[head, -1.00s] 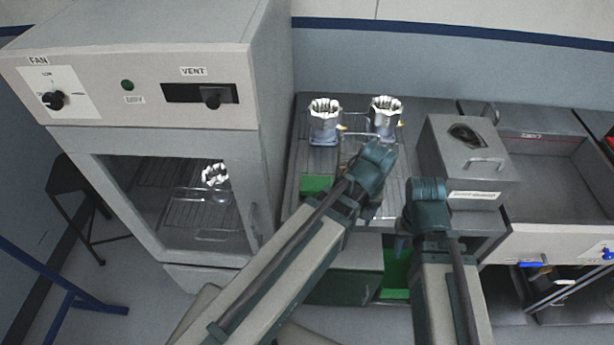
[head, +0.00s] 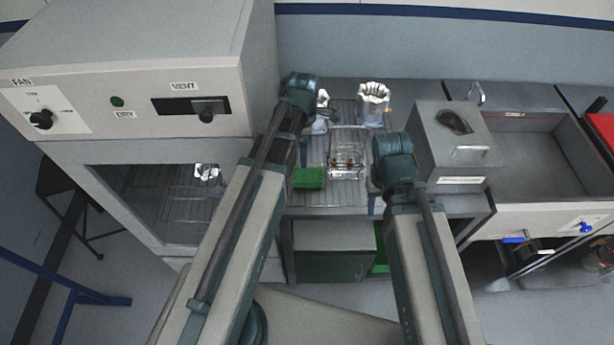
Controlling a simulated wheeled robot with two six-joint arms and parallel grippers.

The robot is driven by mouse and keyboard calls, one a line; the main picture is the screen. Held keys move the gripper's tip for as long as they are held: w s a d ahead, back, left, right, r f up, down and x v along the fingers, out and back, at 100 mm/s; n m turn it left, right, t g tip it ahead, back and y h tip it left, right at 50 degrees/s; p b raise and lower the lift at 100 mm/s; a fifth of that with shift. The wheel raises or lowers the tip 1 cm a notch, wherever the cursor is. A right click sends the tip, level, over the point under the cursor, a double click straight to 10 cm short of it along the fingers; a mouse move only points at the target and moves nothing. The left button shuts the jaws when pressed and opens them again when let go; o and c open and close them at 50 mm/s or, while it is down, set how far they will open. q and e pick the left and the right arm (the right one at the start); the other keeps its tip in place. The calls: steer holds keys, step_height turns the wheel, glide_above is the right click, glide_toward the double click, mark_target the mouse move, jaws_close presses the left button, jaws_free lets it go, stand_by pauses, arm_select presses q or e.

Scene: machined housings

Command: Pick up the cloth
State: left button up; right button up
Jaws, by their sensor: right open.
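A small flat green piece (head: 309,178), which may be the cloth, lies on the ribbed bench top in the middle. It is too small to tell its material for sure. My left gripper (head: 304,150) is mostly hidden behind its own arm, just above and left of the green piece; its jaws cannot be made out. My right gripper (head: 373,201) hangs below its wrist at the bench's front, right of the green piece and apart from it. It is open, and I see nothing in it.
A clear container (head: 347,160) stands right of the green piece. A grey box (head: 452,140) and sink (head: 545,160) are at right, an oven-like cabinet (head: 130,120) at left.

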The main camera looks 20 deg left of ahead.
arm_select(q)
steer(key=b, duration=0.8)
glide_above(307, 175)
steer(key=f, duration=0.8)
steer(key=shift+s+a+f, duration=0.15)
steer(key=shift+a, duration=0.2)
steer(key=f+b, duration=0.5)
steer(key=shift+w+d+f, duration=0.15)
steer(key=shift+w+d, duration=0.05)
steer(key=shift+d, duration=0.05)
steer(key=c, duration=1.1)
